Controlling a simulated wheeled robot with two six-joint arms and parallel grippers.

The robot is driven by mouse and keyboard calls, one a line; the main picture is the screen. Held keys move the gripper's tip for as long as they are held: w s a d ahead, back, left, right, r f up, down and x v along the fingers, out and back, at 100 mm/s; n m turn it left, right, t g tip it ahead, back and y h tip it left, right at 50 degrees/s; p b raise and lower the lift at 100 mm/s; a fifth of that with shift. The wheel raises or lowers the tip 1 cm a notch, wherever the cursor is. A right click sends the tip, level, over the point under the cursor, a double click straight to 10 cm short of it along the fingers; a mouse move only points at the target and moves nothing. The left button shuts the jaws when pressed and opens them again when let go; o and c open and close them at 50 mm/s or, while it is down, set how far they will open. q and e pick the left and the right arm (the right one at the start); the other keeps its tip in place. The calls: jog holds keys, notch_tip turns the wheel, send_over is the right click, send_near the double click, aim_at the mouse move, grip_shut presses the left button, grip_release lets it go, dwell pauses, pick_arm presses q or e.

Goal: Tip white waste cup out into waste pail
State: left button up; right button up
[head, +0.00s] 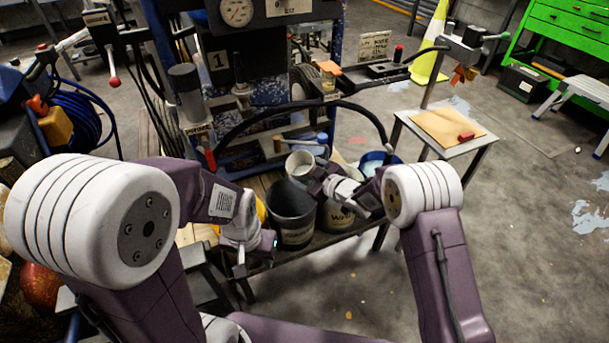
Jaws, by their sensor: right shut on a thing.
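A white cup (299,164) is in my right gripper (313,174), which is shut on it. The cup is above the back of a dark grey pail (292,205), with its mouth showing to the camera; its exact tilt and contents are unclear. A second pail (338,216) stands just right of the dark one, partly behind my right gripper. Both carry labels too small to read surely, so I cannot tell which is the waste pail. My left gripper (255,262) is low, left of the dark pail, its fingers apart and empty.
A striping machine with a gauge (237,12) and hoses stands behind the pails. A blue-rimmed container (376,160) is at their right. A small side table (448,128) holds a tan board and red block. The floor on the right is mostly clear.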

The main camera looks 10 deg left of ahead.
jog(key=shift+w+d+f+n+t+h+b, duration=0.15)
jog(key=shift+n+t+b, duration=0.3)
jog(key=shift+b, duration=1.15)
jog(key=shift+w+r+n+t+h+b, duration=0.1)
jog(key=shift+n+t+b, duration=0.2)
jog(key=shift+n+b, duration=0.85)
jog(key=shift+w+d+f+n+t+h+b, duration=0.15)
jog(key=shift+t+b, duration=0.2)
jog(key=shift+b, duration=1.65)
jog(key=shift+n+t+b, duration=0.7)
jog(key=shift+n+b, duration=0.45)
jog(key=shift+b, duration=2.4)
jog(key=shift+r, duration=0.1)
jog(key=shift+d+b, duration=0.1)
jog(key=shift+b, duration=0.85)
jog(key=shift+s+n+t+b, duration=0.1)
jog(key=shift+n+t+b, duration=0.2)
jog(key=shift+b, duration=0.2)
jog(key=shift+n+b, duration=0.3)
jog(key=shift+b, duration=0.95)
